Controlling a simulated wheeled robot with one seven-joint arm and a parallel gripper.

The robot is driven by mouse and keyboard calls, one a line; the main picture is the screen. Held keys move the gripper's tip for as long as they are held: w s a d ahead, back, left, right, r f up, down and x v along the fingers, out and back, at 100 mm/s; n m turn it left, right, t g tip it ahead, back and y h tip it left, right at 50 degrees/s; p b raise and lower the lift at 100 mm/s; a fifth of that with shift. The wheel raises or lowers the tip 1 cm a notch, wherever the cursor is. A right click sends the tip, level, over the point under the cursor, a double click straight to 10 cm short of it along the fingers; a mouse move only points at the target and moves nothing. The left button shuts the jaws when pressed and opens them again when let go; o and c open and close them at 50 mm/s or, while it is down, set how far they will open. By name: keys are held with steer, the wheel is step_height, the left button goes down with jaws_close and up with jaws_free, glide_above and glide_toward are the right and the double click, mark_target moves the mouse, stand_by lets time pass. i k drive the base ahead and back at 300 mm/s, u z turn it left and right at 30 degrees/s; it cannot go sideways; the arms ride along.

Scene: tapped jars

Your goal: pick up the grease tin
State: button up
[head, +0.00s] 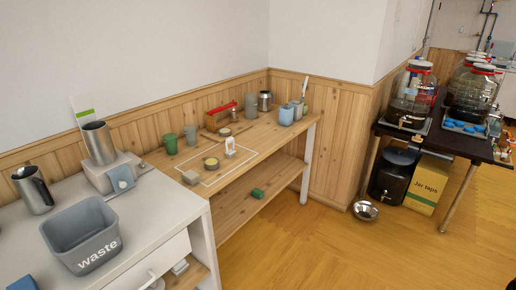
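A small round tin (211,164) with a yellowish top and a dark side sits on the wooden workbench (257,141), inside a white outlined rectangle. It looks like the grease tin, but no label is readable. A small white bottle-like item (230,148) stands just right of it, and a pale grey-green block (190,177) lies to its left. Another small round item (224,132) sits farther back. My gripper does not show.
The white counter at left holds a grey waste bin (83,238) and metal pitcher (34,190). A metal bowl (365,210) lies on the floor near the dark table with jars; floor in front is clear.

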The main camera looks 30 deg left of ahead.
mark_target(212, 163)
steer(key=u, duration=0.2)
steer(key=i, duration=1.6)
steer(key=u, duration=1.1)
steer(key=i, duration=1.35)
steer(key=u, duration=1.3)
steer(key=i, duration=0.7)
steer(key=u, duration=0.25)
